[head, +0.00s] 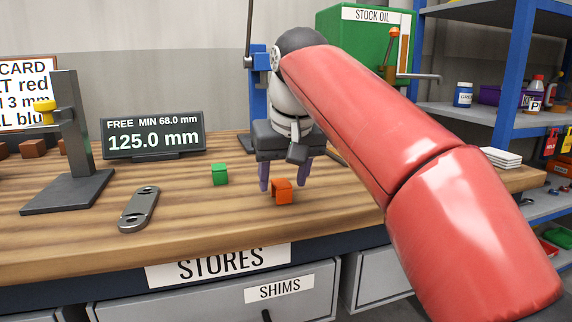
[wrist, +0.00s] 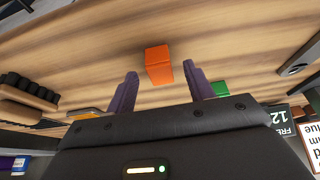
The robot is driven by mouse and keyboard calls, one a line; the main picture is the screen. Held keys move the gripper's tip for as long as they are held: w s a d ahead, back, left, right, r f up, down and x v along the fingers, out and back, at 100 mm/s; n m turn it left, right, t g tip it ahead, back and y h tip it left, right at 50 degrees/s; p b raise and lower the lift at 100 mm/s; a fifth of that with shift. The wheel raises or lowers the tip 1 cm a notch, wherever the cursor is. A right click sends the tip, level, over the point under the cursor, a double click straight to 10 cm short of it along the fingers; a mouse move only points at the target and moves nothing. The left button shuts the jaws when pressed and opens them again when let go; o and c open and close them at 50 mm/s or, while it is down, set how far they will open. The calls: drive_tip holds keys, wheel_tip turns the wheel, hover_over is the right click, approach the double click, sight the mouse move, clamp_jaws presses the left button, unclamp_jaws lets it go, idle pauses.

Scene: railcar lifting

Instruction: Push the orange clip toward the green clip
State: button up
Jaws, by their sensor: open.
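The orange clip (head: 282,190) is a small block on the wooden bench, low between the two fingertips in the head view. The green clip (head: 220,174) is a similar small block to its left, a short way off on bare wood. My gripper (head: 284,187) points down with its two purple fingers apart. In the wrist view the orange clip (wrist: 158,64) shows between the fingertips, with gaps on both sides and no visible grip. The green clip (wrist: 219,88) shows beyond the right-hand finger there, partly hidden.
A grey metal link (head: 139,209) lies left of the green clip. A display (head: 153,135) reading 125.0 mm and FREE MIN 68.0 mm stands behind. A dark stand (head: 75,150) is at the left. The wood between the clips is clear.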

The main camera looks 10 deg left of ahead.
drive_tip(key=shift+x, duration=1.05)
